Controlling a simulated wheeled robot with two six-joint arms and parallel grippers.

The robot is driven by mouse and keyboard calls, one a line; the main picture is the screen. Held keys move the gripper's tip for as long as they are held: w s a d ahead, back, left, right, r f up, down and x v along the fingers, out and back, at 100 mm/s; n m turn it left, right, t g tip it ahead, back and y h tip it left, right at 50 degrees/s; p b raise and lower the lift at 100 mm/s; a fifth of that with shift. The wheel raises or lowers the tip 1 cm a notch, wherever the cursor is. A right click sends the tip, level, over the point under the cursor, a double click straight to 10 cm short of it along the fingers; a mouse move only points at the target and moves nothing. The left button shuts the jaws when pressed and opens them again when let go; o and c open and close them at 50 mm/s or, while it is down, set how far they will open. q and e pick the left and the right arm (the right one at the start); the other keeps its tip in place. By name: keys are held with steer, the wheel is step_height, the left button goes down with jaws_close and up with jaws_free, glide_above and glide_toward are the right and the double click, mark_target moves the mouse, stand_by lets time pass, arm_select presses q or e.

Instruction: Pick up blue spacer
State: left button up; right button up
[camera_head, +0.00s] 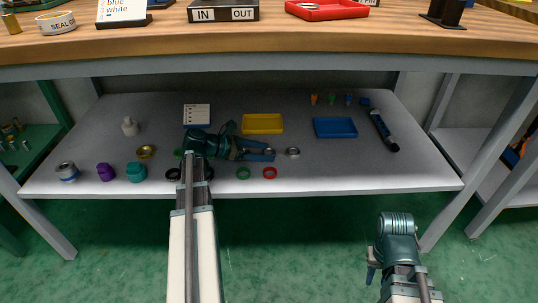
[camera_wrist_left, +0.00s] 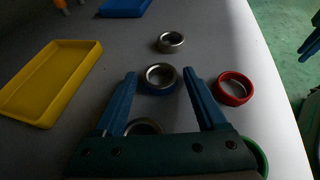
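The blue spacer (camera_wrist_left: 160,86), a ring with a blue lower band and a steel-coloured top, lies on the grey lower shelf. My left gripper (camera_wrist_left: 162,77) is open, with its two blue fingertips on either side of the spacer and a gap visible at each side. In the head view my left gripper (camera_head: 270,154) reaches right, low over the shelf; the spacer is hard to make out there. Another ring (camera_wrist_left: 143,127) sits between the fingers nearer the palm, partly hidden. My right gripper (camera_head: 396,228) hangs in front of the shelf; its fingers are not clear.
A steel ring (camera_wrist_left: 170,42) lies beyond the spacer, and a red ring (camera_wrist_left: 235,89) to its right. A green ring (camera_head: 243,173) is near the shelf's front edge. A yellow tray (camera_head: 262,124) and a blue tray (camera_head: 335,128) stand behind. The tabletop (camera_head: 250,45) overhangs above.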

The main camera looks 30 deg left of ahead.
arm_select(q)
jaws_close()
steer(key=shift+r, duration=0.1)
arm_select(e)
steer(key=shift+r, duration=0.15)
